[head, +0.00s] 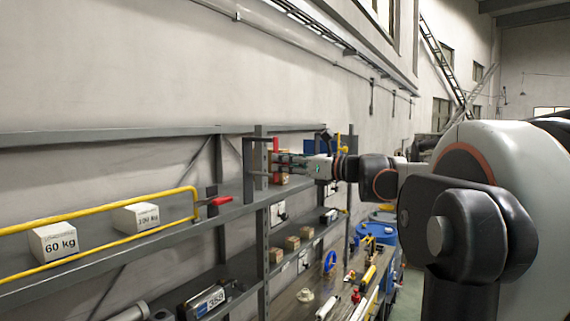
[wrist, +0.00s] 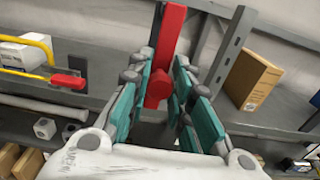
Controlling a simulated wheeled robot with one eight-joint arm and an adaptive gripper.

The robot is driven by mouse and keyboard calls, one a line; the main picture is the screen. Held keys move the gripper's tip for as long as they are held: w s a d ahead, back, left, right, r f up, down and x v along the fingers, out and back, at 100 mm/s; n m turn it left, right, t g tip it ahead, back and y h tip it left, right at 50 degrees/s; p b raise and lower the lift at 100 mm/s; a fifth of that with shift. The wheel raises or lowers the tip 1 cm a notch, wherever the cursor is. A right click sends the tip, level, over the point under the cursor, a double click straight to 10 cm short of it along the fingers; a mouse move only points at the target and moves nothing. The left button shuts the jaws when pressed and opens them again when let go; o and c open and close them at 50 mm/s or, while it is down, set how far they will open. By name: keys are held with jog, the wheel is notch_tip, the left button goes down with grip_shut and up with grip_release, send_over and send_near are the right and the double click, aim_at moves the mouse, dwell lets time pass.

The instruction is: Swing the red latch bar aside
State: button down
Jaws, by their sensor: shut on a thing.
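The red latch bar (head: 276,145) stands upright at the shelf post in the head view. In the wrist view the red bar (wrist: 172,35) runs up from a round red knob (wrist: 157,88) between my fingers. My gripper (head: 280,163) reaches in from the right at the post. In the wrist view the teal pads of my gripper (wrist: 163,80) lie on both sides of the red bar, shut on it. The exact contact is partly hidden by the fingers.
A yellow rail (head: 100,217) with a red end piece (head: 220,200) runs along the shelf at left, in front of white weight boxes (head: 137,217). A grey post (wrist: 232,45) and a cardboard box (wrist: 252,80) are close to the right of my fingers.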

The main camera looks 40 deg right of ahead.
jog(key=w+d+r+n, duration=0.1)
jog(key=d+r+n, duration=0.1)
jog(key=n, duration=0.7)
jog(key=w+d+r+n+p, duration=0.1)
jog(key=d+r+n, duration=0.2)
jog(key=n, duration=0.7)
jog(key=shift+d+r, duration=0.3)
jog(key=shift+r, duration=0.45)
jog(key=c, duration=1.4)
grip_release()
jog(key=v, duration=1.2)
